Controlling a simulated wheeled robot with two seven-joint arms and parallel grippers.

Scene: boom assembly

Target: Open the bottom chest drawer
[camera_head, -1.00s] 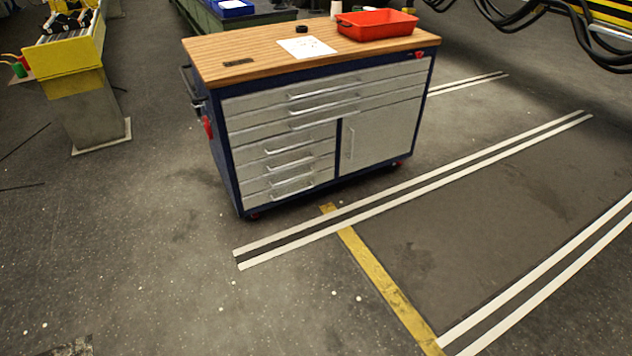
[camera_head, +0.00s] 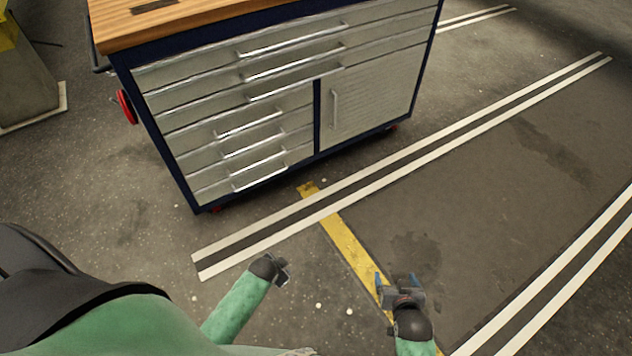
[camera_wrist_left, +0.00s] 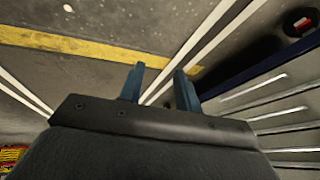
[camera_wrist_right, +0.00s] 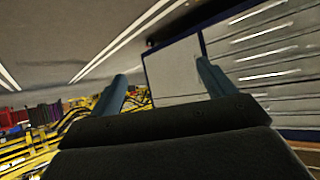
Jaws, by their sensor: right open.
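The tool chest (camera_head: 317,120) stands ahead in the head view, dark blue with grey drawer fronts. The bottom drawer (camera_head: 207,191) is the lowest on the left side and is closed flush. Its silver bar handle (camera_head: 260,179) is unobstructed. My left gripper (camera_head: 283,270) is below and in front of the chest, apart from it. The left wrist view shows its two fingers (camera_wrist_left: 158,70) apart with nothing between. My right gripper (camera_head: 396,281) is farther right over the floor, open and empty. Its fingers (camera_wrist_right: 160,70) are wide apart in the right wrist view.
A door with a vertical handle (camera_head: 335,109) fills the chest's lower right. A red wheel-like part (camera_head: 126,107) sticks out on its left side. White double lines (camera_head: 400,165) and a yellow stripe (camera_head: 345,240) mark the clear floor before the chest.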

